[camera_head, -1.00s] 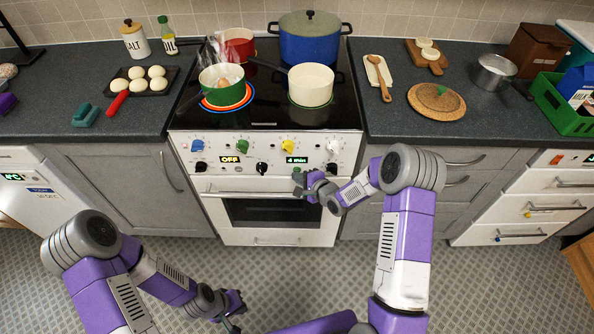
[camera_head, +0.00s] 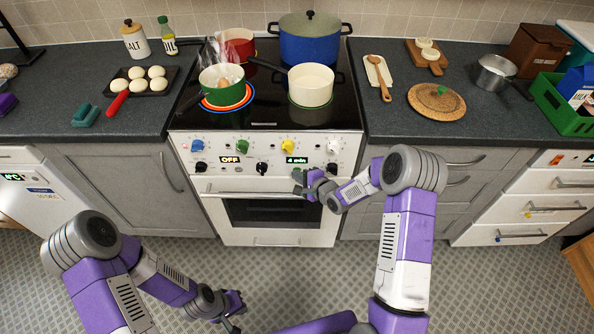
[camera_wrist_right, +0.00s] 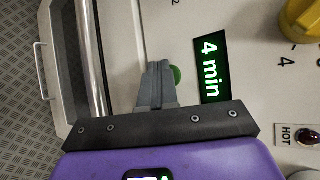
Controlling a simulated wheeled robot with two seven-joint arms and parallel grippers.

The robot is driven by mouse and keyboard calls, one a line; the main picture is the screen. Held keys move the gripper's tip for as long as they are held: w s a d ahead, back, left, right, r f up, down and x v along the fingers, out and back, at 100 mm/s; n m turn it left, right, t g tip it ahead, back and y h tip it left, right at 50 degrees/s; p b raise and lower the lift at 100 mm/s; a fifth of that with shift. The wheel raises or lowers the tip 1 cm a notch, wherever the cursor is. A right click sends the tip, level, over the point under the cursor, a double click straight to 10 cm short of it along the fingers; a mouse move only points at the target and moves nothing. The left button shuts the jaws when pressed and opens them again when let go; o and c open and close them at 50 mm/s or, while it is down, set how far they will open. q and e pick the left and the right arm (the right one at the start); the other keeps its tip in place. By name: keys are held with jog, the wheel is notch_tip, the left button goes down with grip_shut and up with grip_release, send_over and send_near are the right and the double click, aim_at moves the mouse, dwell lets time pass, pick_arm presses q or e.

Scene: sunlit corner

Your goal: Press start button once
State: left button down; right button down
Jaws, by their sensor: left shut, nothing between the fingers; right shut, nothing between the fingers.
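The round green button (camera_wrist_right: 176,75) sits on the stove's white front panel beside the lit display (camera_wrist_right: 209,68), which reads "4 min". In the wrist view the shut fingers of my right gripper (camera_wrist_right: 158,82) partly cover the button; whether they touch it I cannot tell. In the head view my right gripper (camera_head: 298,178) is just below the display (camera_head: 297,160) and hides the button. My left gripper (camera_head: 238,308) is shut and empty, low in front of the oven, away from the panel.
The oven handle (camera_head: 240,193) runs just below the panel. Black and coloured knobs, such as the yellow one (camera_head: 288,146), surround the display. A steaming green pot (camera_head: 222,79) and a cream pot (camera_head: 312,86) stand on the hob.

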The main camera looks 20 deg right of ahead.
jog(key=shift+s, duration=0.15)
jog(key=shift+s+a, duration=0.2)
jog(key=shift+s, duration=0.4)
jog(key=s, duration=0.2)
jog(key=s+a, duration=0.1)
jog(key=s, duration=0.1)
jog(key=shift+s+a, duration=0.15)
jog(key=shift+s, duration=0.25)
dwell(0.7)
jog(key=s+a+f+n+g+p, duration=0.1)
jog(key=s+a+f+n+g, duration=0.1)
jog(key=s, duration=0.6)
jog(key=s+a+f+n+g+p, duration=0.2)
jog(key=s+f+n+g, duration=0.2)
jog(key=s+n, duration=0.3)
jog(key=s+a+f+n+g+h+p, duration=0.1)
jog(key=s+n+g, duration=0.4)
jog(key=s, duration=0.6)
notch_tip(320, 180, down, 2)
jog(key=shift+s+a+p, duration=0.2)
jog(key=shift+a+p, duration=0.25)
jog(key=shift+a, duration=0.15)
